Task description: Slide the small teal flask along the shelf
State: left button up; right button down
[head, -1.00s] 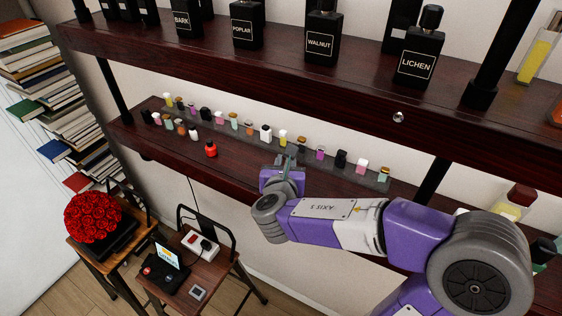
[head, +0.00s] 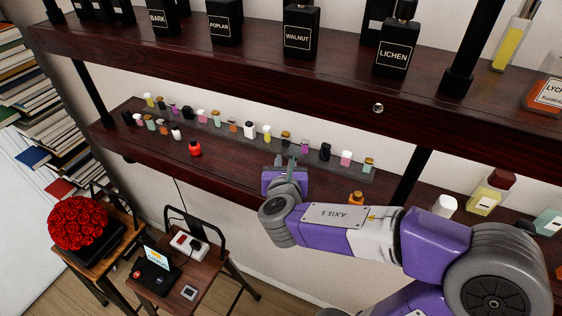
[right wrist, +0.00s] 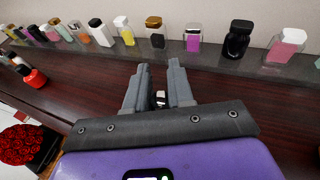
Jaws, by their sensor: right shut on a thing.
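My right gripper (head: 286,162) is over the front part of the lower shelf (head: 235,172), in front of a row of small bottles. In the right wrist view its two grey fingers (right wrist: 160,92) stand a little apart, with a small pale and dark thing (right wrist: 160,99) low between them. That thing is mostly hidden, and I cannot tell its colour. Small teal bottles stand in the row, one with a brown cap (head: 368,166) at its right end and another (head: 216,119) farther left. My left gripper is not in view.
A raised dark strip (head: 335,168) carries the rear row of bottles. A red bottle (head: 195,149) stands alone at the front left. An orange bottle (head: 355,199) is right of the gripper, near my arm. The upper shelf (head: 250,72) holds black bottles.

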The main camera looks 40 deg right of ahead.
jog(key=shift+s+d+f, duration=0.1)
jog(key=shift+s+f, duration=0.05)
jog(key=shift+f, duration=0.05)
dwell(0.4)
jog(key=c, duration=0.9)
grip_release()
jog(key=shift+r, duration=0.1)
jog(key=b+v, duration=0.2)
jog(key=v, duration=0.4)
jog(key=shift+r, duration=0.1)
jog(key=shift+s+a+r, duration=0.2)
jog(key=shift+s+a, duration=0.25)
jog(key=shift+a, duration=0.05)
